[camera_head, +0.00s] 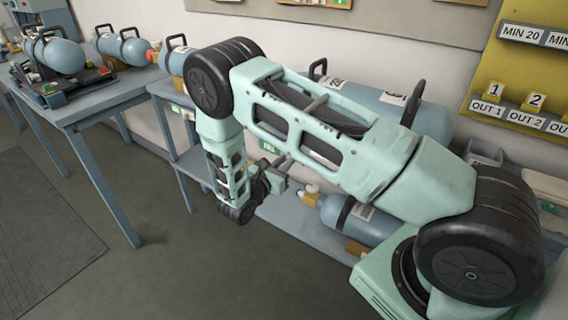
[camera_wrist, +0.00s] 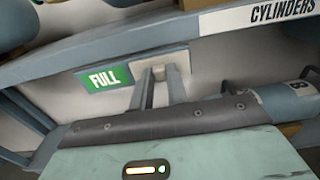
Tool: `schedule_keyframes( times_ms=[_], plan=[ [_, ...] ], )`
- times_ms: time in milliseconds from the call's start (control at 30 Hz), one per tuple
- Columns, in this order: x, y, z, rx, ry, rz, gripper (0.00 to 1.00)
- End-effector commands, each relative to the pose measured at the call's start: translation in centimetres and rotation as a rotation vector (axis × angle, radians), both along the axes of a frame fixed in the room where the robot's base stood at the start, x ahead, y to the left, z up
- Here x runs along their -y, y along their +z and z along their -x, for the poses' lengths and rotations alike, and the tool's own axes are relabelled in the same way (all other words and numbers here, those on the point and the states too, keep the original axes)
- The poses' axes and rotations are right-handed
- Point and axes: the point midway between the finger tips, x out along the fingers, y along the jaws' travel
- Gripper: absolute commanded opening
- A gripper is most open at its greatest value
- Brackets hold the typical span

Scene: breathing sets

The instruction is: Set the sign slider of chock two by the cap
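A green sign reading FULL (camera_wrist: 106,78) sits in a blue-grey holder under the shelf edge in the wrist view; the head view also shows it (camera_head: 268,147). A pale block (camera_wrist: 178,54), possibly the slider's cap, stands just right of the sign. My gripper (camera_wrist: 159,75) points at this block, with its two grey fingers apart and their tips close to it. The right finger overlaps the block in the picture, so I cannot tell whether they touch. In the head view my gripper (camera_head: 280,168) is partly hidden by my wrist.
A blue cylinder (camera_head: 372,222) lies on the lower shelf below my arm. A large cylinder (camera_head: 434,122) lies on the bench behind it. A table (camera_head: 98,104) with more cylinders stands at left. A yellow board (camera_head: 500,82) hangs at right. The floor (camera_head: 165,275) in front is clear.

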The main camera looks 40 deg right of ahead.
Motion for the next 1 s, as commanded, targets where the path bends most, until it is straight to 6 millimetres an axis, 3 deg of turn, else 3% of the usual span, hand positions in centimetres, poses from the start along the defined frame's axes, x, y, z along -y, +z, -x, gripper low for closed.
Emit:
schedule_keyframes(
  times_ms=[167,500,900,933,1000],
  plan=[
    [-0.3,-0.2,-0.8,0.004,0.000,-0.001,0.00],
    [-2.8,-0.4,-7.5,0.005,0.001,-0.001,0.00],
    [-3.2,0.0,-8.5,0.000,0.005,-0.003,0.00],
    [-3.2,0.0,-8.6,0.000,0.005,-0.003,0.21],
    [-3.2,0.0,-8.5,0.001,0.006,-0.003,0.38]
  ],
)
